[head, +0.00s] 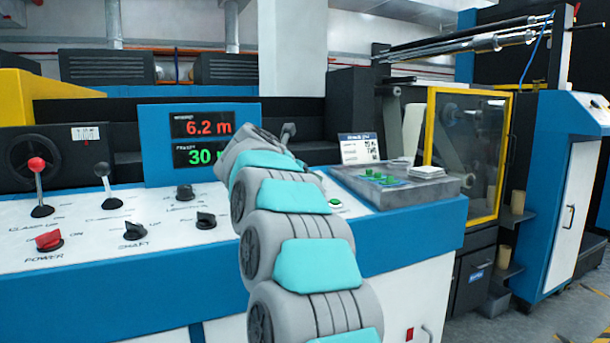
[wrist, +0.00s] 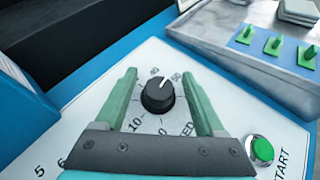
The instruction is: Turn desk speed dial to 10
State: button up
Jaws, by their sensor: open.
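The speed dial (wrist: 158,95) is a round black knob with a white pointer line, on the white desk panel in the wrist view. Its line points up and slightly right in that view, away from the "10" mark (wrist: 137,125) at its lower left. My gripper (wrist: 159,73) has its green fingers open, one on each side of the dial, with visible gaps to it. In the head view my arm covers the dial and the fingers. A display (head: 200,140) there reads 6.2 m in red and 30 in green.
A green START button (wrist: 262,150) sits right of the dial. A grey box with green clips (head: 385,180) stands on the desk's right. Levers and knobs, including the red power knob (head: 49,241) and black shaft knob (head: 134,231), lie left of my arm.

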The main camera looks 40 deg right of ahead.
jog(key=shift+c, duration=0.4)
grip_shut()
